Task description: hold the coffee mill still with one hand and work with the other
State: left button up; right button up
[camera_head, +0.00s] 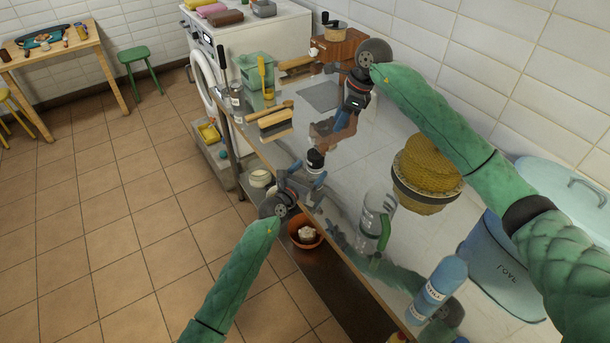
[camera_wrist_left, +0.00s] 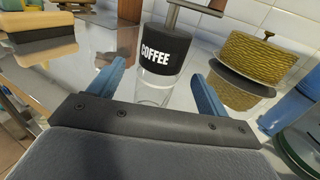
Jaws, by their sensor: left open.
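The coffee mill (camera_head: 315,160) stands upright near the front edge of the glossy table. In the left wrist view it is a black cylinder marked COFFEE (camera_wrist_left: 165,50), with a clear lower part and a grey shaft and bar on top. My left gripper (camera_head: 304,183) is open at the near side of the mill. In the left wrist view its blue fingers (camera_wrist_left: 158,90) lie left and right of the mill, which appears ahead and untouched. My right gripper (camera_head: 343,122) hangs above the table beyond the mill, pointing down. Its finger gap is not clear to see.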

pick_arm(q)
jog(key=shift+x, duration=3)
jog(key=c, duration=1.1)
jog(key=shift+c, duration=0.2)
